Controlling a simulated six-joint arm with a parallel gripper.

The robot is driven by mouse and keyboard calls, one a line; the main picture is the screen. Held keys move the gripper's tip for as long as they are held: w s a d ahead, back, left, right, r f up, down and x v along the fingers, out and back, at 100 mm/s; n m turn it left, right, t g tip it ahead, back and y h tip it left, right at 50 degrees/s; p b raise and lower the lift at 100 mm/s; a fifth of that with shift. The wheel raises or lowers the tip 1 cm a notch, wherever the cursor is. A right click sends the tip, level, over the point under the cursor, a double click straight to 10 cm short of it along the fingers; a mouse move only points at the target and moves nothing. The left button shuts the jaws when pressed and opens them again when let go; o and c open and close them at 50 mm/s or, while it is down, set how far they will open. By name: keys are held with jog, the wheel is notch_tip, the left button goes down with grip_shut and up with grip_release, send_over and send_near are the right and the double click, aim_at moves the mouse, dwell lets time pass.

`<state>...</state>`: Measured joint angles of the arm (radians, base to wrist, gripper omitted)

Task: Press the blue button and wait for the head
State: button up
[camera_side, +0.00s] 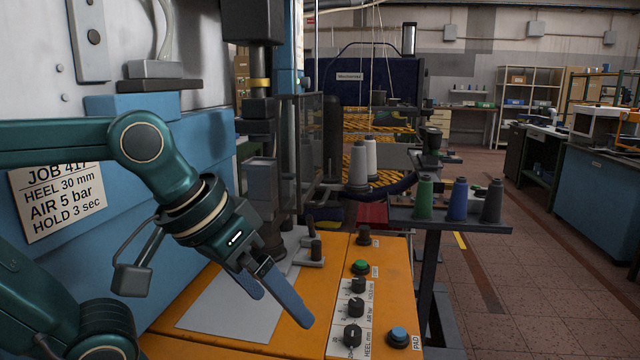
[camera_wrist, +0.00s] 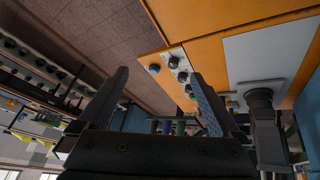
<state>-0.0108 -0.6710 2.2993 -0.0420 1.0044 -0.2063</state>
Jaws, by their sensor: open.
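The blue button (camera_side: 398,337) sits on the orange panel at its front right corner, beside the label PAD. It also shows in the wrist view (camera_wrist: 154,69), between the two fingers. My gripper (camera_side: 276,304) is open and empty, above the panel to the left of the knobs and apart from the button. Its fingers also show in the wrist view (camera_wrist: 160,75). What seems to be the press head (camera_side: 260,105), a dark vertical column with a yellow ring, hangs behind my gripper. Its lower end is partly hidden by my wrist.
A green button (camera_side: 361,267) and several black knobs (camera_side: 356,308) line the orange panel (camera_side: 400,270). A sign (camera_side: 60,195) reads JOB 417, HEEL 30 mm, AIR 5 bar, HOLD 3 sec. A stand holds thread spools (camera_side: 457,200) behind the panel. The grey plate (camera_side: 225,310) is bare.

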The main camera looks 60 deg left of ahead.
jog(key=f+m, duration=0.1)
jog(key=s+f, duration=0.1)
jog(key=f+m, duration=0.1)
jog(key=shift+s+a+f+m, duration=0.3)
jog(key=shift+s+f, duration=0.1)
grip_shut()
dwell(1.4)
